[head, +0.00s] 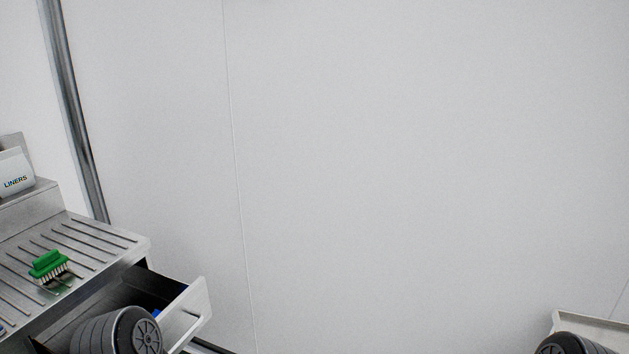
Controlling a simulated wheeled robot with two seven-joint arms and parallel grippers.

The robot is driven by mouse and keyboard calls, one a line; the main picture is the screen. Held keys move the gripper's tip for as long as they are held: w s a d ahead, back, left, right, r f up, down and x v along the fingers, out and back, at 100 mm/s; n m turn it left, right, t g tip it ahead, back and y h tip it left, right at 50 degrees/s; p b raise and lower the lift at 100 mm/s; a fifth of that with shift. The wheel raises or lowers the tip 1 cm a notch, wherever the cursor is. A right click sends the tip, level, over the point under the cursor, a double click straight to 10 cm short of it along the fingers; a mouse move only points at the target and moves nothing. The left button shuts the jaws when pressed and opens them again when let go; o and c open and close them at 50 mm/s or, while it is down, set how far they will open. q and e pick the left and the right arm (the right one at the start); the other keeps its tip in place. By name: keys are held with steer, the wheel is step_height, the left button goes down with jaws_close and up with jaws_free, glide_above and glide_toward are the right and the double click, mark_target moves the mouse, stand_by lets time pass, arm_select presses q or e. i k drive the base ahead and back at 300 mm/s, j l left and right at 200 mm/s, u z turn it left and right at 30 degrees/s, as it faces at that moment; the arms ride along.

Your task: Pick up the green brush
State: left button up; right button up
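The green brush (49,265) lies on the ribbed metal counter (105,238) at the left of the head view. Its green back faces up and its pale bristles point down toward the counter. Neither of my grippers shows in this view. Only dark rounded parts of my arms show at the bottom left and bottom right edges, well apart from the brush.
An open drawer (190,316) sticks out below the counter, with something blue (157,313) partly visible inside. A white box marked LINERS (15,172) stands on a raised ledge behind the brush. A pale tray-like edge (590,326) shows at bottom right.

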mark_target(52, 262)
steer(key=u, duration=1.2)
